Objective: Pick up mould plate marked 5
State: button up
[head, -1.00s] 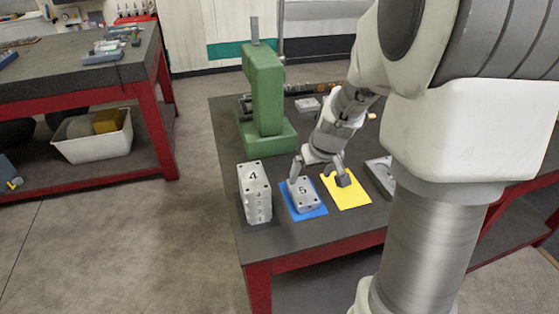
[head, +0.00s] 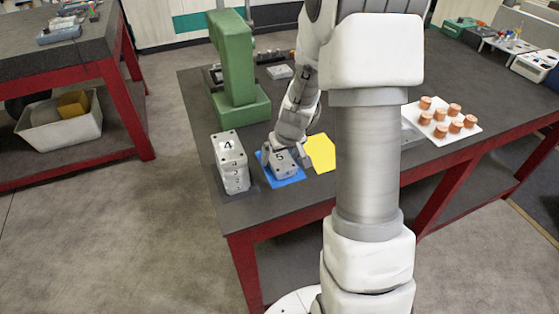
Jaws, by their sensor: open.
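The mould plate marked 5 (head: 284,168) is a grey metal block lying on a blue mat (head: 291,182) near the table's front edge. My gripper (head: 284,160) is open at this plate, one finger at its left side and the other towards its right side. I cannot tell whether the fingers touch it. The far side of the plate is partly hidden by my gripper. A stack of grey plates with one marked 4 on top (head: 230,160) stands just to the left.
A bare yellow mat (head: 321,153) lies to the right. A green press (head: 238,75) stands behind the stack. A white board (head: 470,133) with several copper cylinders is at the right, beyond my arm. A grey plate (head: 411,134) is partly hidden there.

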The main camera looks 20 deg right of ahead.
grip_shut()
dwell(0.5)
jog(key=shift+r, duration=0.1)
